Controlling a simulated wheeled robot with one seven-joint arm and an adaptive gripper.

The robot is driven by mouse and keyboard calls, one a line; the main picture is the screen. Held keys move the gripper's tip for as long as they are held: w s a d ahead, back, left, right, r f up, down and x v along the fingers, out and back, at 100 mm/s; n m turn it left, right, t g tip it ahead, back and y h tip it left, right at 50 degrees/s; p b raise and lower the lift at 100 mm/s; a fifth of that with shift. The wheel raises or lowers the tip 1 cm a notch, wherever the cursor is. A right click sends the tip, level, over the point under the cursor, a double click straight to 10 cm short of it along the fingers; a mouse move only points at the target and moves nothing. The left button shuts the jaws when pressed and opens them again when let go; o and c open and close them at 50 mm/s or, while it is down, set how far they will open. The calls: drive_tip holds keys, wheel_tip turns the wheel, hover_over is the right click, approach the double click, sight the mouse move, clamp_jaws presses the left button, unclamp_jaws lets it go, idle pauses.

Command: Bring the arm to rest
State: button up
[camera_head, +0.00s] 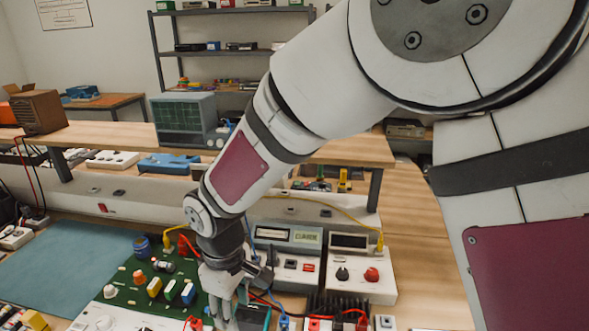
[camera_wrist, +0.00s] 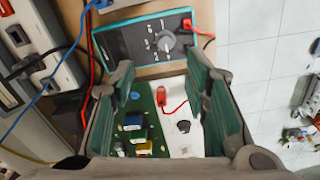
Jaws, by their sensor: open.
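My gripper (camera_head: 231,296) hangs from my arm over the front of the workbench, beside a green circuit board (camera_head: 122,291). In the wrist view my gripper (camera_wrist: 165,95) has its two fingers wide apart, with nothing held between them. Below and between the fingers lie the green board with coloured components and a white panel (camera_wrist: 185,125) with a red connector and a dark knob. A multimeter (camera_wrist: 150,45) with a teal edge and a round dial lies beyond the fingertips. In the head view my arm hides part of the bench and shelf.
Bench instruments (camera_head: 287,250) with knobs and cables stand close to the right of my gripper. A teal mat (camera_head: 70,262) lies clear at the left. An oscilloscope (camera_head: 184,120) stands on the raised shelf behind. Loose red and blue wires run near the gripper.

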drive_tip(key=w+d+r+m+t, duration=0.15)
drive_tip(key=d+r+m, duration=0.45)
drive_tip(key=d+r, duration=1.05)
drive_tip(key=s+d+r+m+t, duration=0.2)
drive_tip(key=s+d+m, duration=0.2)
drive_tip(key=s+d, duration=0.2)
drive_tip(key=s+d+r+m+t, duration=0.1)
drive_tip(key=s+d+r+m, duration=0.2)
drive_tip(key=s+d, duration=0.3)
drive_tip(key=d+m, duration=0.1)
drive_tip(key=d, duration=0.3)
drive_tip(key=shift+s+d+m+t, duration=0.3)
drive_tip(key=shift+s+d+t, duration=0.05)
drive_tip(key=shift+s+d, duration=0.05)
